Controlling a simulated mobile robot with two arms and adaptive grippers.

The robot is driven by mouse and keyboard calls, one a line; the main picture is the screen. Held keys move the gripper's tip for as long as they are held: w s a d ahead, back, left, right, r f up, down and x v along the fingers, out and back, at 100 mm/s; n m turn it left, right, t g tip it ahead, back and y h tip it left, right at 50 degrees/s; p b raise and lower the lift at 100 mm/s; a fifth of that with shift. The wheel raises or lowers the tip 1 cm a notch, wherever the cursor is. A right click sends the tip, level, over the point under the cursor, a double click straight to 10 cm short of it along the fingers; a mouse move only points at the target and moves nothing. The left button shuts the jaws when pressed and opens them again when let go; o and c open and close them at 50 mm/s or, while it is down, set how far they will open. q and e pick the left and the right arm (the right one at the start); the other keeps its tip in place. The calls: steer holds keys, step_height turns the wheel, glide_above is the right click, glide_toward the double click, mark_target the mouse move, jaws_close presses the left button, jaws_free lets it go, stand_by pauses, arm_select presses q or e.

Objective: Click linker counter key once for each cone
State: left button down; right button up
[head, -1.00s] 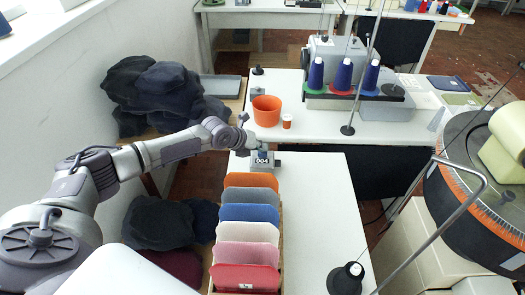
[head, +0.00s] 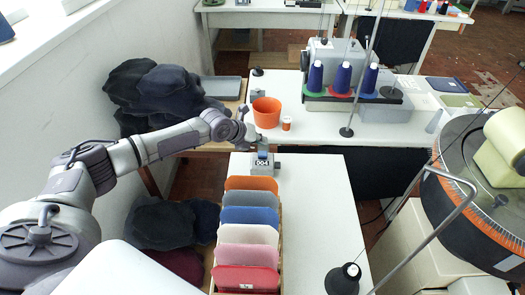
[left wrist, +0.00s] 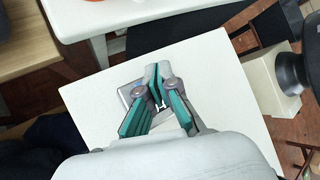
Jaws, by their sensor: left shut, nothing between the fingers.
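The counter (head: 266,163) is a small grey device at the far end of the near white table. Its display appears to read 004. My left gripper (head: 262,147) is shut and empty just above the counter. In the left wrist view the teal-padded fingers (left wrist: 157,85) meet over the grey counter (left wrist: 130,92), hiding its key; contact cannot be told. Cones in view include three blue thread cones (head: 343,78) on the machine at the back and a black cone (head: 345,277) at the near right. My right gripper is not in view.
Coloured dividers (head: 248,235) stand in a wooden box just in front of the counter. An orange cup (head: 266,111) and a small orange jar (head: 286,123) stand on the table behind. A round machine (head: 480,200) fills the right. The near white table (head: 315,210) is mostly clear.

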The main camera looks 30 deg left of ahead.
arm_select(q)
steer(key=shift+r+p, duration=0.65)
steer(key=shift+r, duration=0.8)
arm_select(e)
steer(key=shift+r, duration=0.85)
